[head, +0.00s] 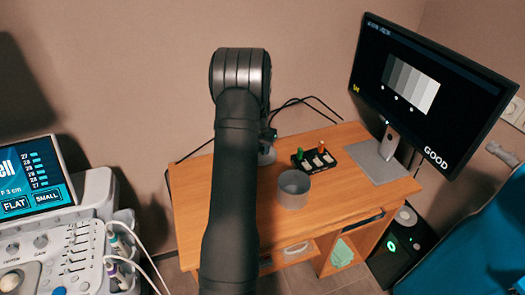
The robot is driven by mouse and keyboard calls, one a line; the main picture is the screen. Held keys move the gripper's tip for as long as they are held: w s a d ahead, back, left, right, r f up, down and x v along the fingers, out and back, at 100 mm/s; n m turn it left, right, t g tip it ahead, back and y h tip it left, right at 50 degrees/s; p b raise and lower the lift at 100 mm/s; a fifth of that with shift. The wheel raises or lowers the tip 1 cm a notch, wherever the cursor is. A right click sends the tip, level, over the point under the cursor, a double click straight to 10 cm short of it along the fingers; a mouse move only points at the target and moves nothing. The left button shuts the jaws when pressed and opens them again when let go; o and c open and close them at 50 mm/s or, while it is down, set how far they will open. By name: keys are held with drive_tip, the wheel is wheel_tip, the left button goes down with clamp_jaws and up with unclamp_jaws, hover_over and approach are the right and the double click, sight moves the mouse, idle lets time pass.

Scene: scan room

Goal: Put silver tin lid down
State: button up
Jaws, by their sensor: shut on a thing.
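The silver tin lid (267,156) shows as a grey disc just right of my arm, over the back part of the wooden desk (345,195). My arm hides its left part. My gripper (268,138) is mostly hidden behind my arm, with only a dark bit showing right above the lid. It is shut on the lid. I cannot tell whether the lid touches the desk. An open grey tin (293,190) stands upright on the desk, in front and to the right of the lid.
A black tray (314,161) with a green and an orange piece lies behind the tin. A monitor (425,90) reading GOOD stands at the desk's right. Black cables run along the back. An ultrasound console (75,245) is at left. The desk's front right is clear.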

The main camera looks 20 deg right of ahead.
drive_tip(key=shift+f, duration=0.75)
drive_tip(key=shift+f, duration=0.1)
drive_tip(key=o, duration=1)
drive_tip(key=r, duration=0.4)
drive_tip(key=s+r, duration=0.1)
drive_tip(key=r, duration=0.3)
drive_tip(key=a+r, duration=0.1)
drive_tip(key=r, duration=0.3)
drive_tip(key=shift+s+a, duration=0.1)
drive_tip(key=shift+s, duration=0.05)
